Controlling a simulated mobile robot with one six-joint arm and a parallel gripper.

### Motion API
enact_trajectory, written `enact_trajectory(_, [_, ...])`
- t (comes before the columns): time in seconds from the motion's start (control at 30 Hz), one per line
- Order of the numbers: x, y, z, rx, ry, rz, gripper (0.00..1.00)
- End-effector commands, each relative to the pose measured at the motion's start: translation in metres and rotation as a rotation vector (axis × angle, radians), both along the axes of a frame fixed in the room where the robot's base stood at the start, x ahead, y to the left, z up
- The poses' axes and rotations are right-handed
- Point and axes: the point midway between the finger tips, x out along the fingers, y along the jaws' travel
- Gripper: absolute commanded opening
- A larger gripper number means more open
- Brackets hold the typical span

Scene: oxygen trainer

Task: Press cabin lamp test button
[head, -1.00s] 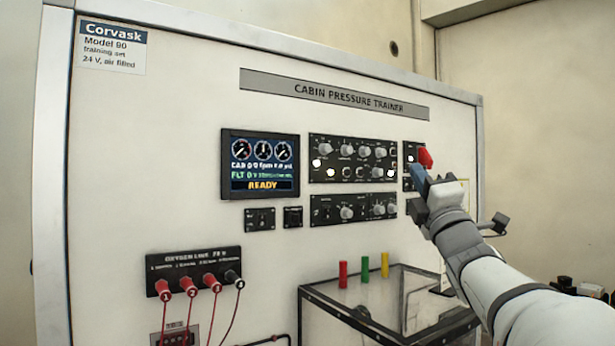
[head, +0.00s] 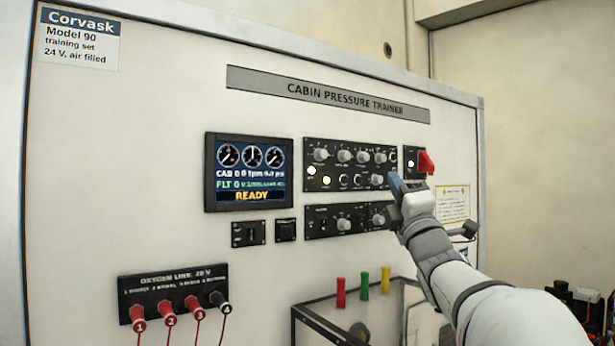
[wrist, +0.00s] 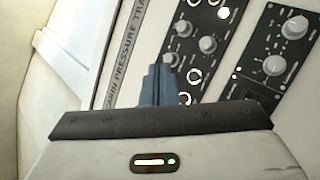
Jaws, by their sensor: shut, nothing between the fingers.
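The black cabin pressure control panel (head: 331,180) is on the white trainer board, with several grey knobs, round buttons and white lit lamps; its small labels are too blurred to read, so I cannot tell which button is the lamp test. My gripper (head: 395,180) is shut and empty, in front of the panel's right edge. It hides the lower right corner there.
A red guarded switch (head: 427,163) is just right of my gripper. A display (head: 250,172) reads READY at left. Red, green and yellow pegs stand on a dark-framed case (head: 322,325) below. Oxygen line plugs (head: 168,312) with cables are at lower left.

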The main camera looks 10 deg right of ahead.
Motion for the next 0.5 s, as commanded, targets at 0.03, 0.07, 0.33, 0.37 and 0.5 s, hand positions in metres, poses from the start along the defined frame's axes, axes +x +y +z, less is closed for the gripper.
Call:
enact_trajectory(0.03, [0.008,0.003,0.003,0.001,0.003,0.002,0.00])
enact_trajectory(0.07, [0.012,0.004,0.004,0.001,0.002,0.003,0.00])
enact_trajectory(0.33, [0.044,0.016,-0.002,0.000,0.000,0.000,0.00])
enact_trajectory(0.37, [0.047,0.017,-0.002,0.000,0.000,0.000,0.00])
enact_trajectory(0.5, [0.055,0.020,-0.001,-0.002,0.000,-0.002,0.00])
